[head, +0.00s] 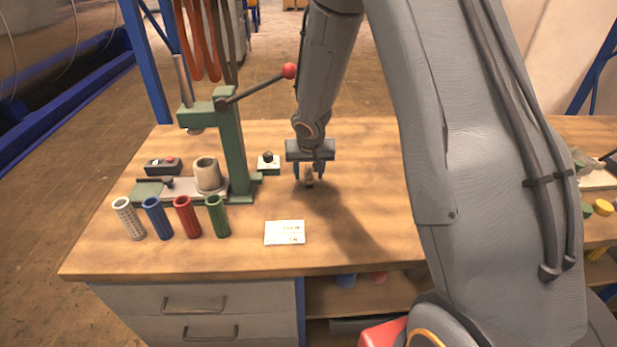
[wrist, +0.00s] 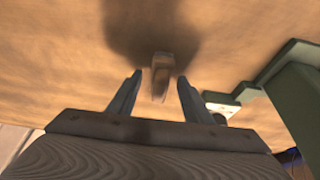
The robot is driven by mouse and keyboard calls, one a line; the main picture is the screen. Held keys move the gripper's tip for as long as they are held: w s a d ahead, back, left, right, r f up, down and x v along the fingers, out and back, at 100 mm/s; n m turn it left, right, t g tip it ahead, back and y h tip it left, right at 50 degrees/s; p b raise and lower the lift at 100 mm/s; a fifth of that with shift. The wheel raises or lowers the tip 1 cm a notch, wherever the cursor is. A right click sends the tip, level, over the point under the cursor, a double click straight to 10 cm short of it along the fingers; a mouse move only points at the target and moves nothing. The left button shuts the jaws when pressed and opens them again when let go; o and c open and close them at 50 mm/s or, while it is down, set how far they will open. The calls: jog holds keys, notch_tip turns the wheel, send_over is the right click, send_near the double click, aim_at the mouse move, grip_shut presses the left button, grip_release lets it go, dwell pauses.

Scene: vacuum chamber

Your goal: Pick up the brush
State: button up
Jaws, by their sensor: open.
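My gripper (head: 309,172) points down over the middle of the wooden workbench (head: 370,220). A small brownish object, likely the brush (head: 308,177), shows under and between the fingers in the head view. In the wrist view my gripper (wrist: 155,95) is open, with its two fingers apart. There the brush (wrist: 161,75) lies in the gap and just beyond the fingertips, with a tan end and a darker narrow part. The fingers do not appear to touch it. Its full shape is partly hidden in the head view.
A green press (head: 238,140) with a red-knobbed lever stands left of my gripper; its base also shows in the wrist view (wrist: 290,85). White, blue, red and green cylinders (head: 185,215) stand front left. A white card (head: 285,232) lies in front.

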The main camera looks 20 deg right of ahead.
aim_at(309, 166)
grip_shut()
jog(key=shift+r+p, duration=0.5)
jog(key=shift+r, duration=1.4)
jog(key=s+a+b, duration=0.1)
jog(key=s+b, duration=0.2)
jog(key=s, duration=0.3)
jog(key=s+a+b, duration=0.1)
jog(key=s+b, duration=0.3)
jog(key=s, duration=0.1)
jog(key=s+a+b, duration=0.1)
jog(key=s+b, duration=0.2)
jog(key=s, duration=0.3)
jog(key=shift+s+a+f, duration=0.15)
jog(key=shift+s+a, duration=0.15)
jog(key=shift+s, duration=0.05)
